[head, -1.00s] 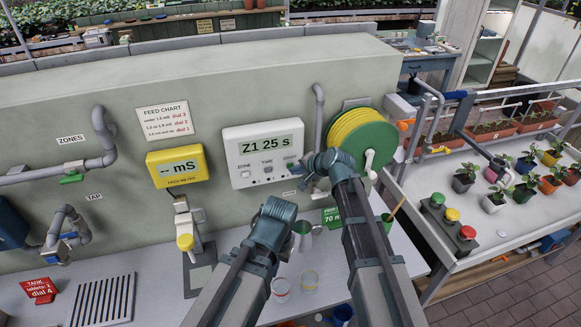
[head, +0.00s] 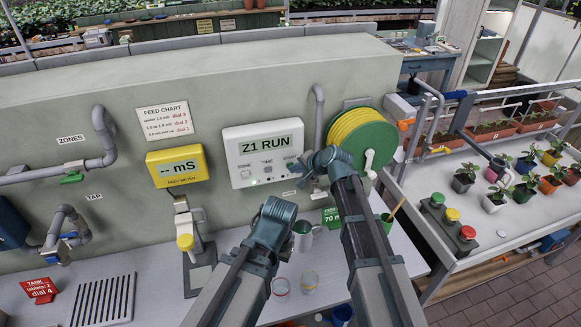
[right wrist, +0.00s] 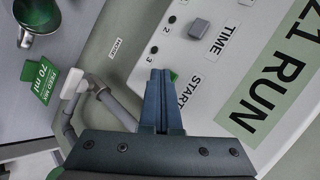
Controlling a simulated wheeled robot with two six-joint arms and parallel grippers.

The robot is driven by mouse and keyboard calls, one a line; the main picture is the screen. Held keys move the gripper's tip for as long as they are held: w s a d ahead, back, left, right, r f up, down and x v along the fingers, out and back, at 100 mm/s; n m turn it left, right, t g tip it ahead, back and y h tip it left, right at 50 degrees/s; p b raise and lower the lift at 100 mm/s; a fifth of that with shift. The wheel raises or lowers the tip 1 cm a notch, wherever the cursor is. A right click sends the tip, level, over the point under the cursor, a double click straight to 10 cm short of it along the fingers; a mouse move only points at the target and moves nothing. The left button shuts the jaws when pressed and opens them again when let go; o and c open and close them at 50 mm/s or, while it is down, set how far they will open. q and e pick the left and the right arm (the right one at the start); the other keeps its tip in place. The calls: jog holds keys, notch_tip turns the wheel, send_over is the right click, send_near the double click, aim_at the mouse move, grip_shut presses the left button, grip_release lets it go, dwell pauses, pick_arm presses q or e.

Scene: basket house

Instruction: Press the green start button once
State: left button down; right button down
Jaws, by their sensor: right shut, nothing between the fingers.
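The white controller box (head: 232,165) on the wall reads "Z1 RUN" on its display (head: 265,146), and a small green light shows on its lower edge. In the right wrist view the green start button (right wrist: 174,77) is partly hidden behind my right fingertips, beside the "START" label (right wrist: 189,94). My right gripper (right wrist: 160,73) is shut and empty, its tips at the button; I cannot tell whether they touch it. In the head view my right gripper (head: 303,172) is at the box's lower right corner. My left arm shows in the head view, but its gripper cannot be made out.
A yellow hose reel (head: 345,125) is close to the right of the box. A yellow meter (head: 178,168) hangs to its left. Cups (head: 309,280) stand on the bench below. A three-button box (head: 452,215) sits on the right-hand table.

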dwell(0.3)
jog(key=shift+s+d, duration=0.25)
jog(key=shift+s, duration=0.55)
jog(key=shift+s, duration=0.1)
jog(key=s, duration=0.1)
jog(key=s+d, duration=0.1)
jog(key=s, duration=0.2)
jog(key=shift+s+d, duration=0.3)
jog(key=shift+f, duration=0.1)
dwell(0.4)
jog(key=s+a+f+n+g+h+b, duration=0.15)
jog(key=s+f+n+g+b, duration=0.4)
jog(key=s+f, duration=0.65)
jog(key=s+d+f+n+g+h+b, duration=0.1)
jog(key=s+d+f+n+h+b, duration=0.1)
jog(key=s, duration=0.4)
jog(key=s+d+f+n+g+h+b, duration=0.1)
jog(key=s+d+f+n+h+b, duration=0.2)
jog(key=s+f+b, duration=0.3)
jog(key=shift+s+d+f+n+h, duration=0.35)
jog(key=shift+s+d+h, duration=0.15)
jog(key=shift+d+h, duration=0.15)
